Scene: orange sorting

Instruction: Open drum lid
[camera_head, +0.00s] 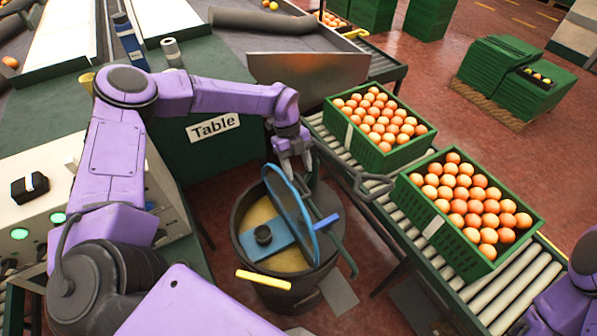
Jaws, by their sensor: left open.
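The dark round drum (246,268) stands on the floor in the middle, beside the roller conveyor. Its blue round lid (290,203) stands steeply tilted up on the drum, and the yellowish inside shows. A blue bar (283,247) with a dark round knob crosses the drum's mouth. My left gripper (290,168) is open at the upper edge of the lid; I cannot tell whether it touches it. Part of my right arm shows at the lower right edge, but its gripper is out of view.
Two green crates of oranges (437,194) (356,147) sit on the roller conveyor (505,290) to the right. A yellow handle (263,279) sticks out at the drum's front. A green table (215,152) labelled "Table" stands behind. Stacked green crates (500,70) stand farther right.

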